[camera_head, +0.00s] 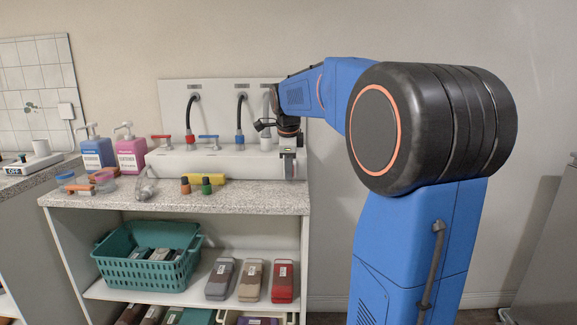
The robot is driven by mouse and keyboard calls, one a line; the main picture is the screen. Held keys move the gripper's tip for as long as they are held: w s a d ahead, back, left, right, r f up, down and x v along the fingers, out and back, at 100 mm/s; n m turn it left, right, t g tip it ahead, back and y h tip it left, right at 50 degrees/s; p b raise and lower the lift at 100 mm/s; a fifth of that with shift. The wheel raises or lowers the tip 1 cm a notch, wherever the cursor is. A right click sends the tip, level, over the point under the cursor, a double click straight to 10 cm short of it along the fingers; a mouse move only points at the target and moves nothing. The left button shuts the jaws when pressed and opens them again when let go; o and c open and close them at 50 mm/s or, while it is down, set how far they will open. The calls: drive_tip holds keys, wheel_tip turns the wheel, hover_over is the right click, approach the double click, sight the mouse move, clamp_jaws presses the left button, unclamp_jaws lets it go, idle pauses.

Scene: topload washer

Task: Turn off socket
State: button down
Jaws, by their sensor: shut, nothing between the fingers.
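I cannot tell from this distance whether a switch is up or down. My gripper (288,168) is shut and empty. It points down at the right end of the white ledge behind the middle counter, well to the right of the outlet and the block. Its fingertips are small and hard to make out.
Blue (97,152) and pink (131,153) pump bottles, red and blue taps and black hoses stand along the back. Small bottles (207,186) and a yellow item (207,180) lie on the counter (240,196). A teal basket (150,257) sits on the shelf below.

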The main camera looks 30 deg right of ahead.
drive_tip(key=shift+w+d+f, duration=0.1)
drive_tip(key=shift+w+d, duration=0.55)
drive_tip(key=shift+w, duration=0.3)
drive_tip(key=shift+w+d+f, duration=0.15)
drive_tip(key=shift+w+d, duration=0.05)
drive_tip(key=shift+r, duration=0.25)
drive_tip(key=shift+r, duration=0.65)
drive_tip(key=shift+s+a, duration=0.1)
drive_tip(key=shift+s, duration=0.05)
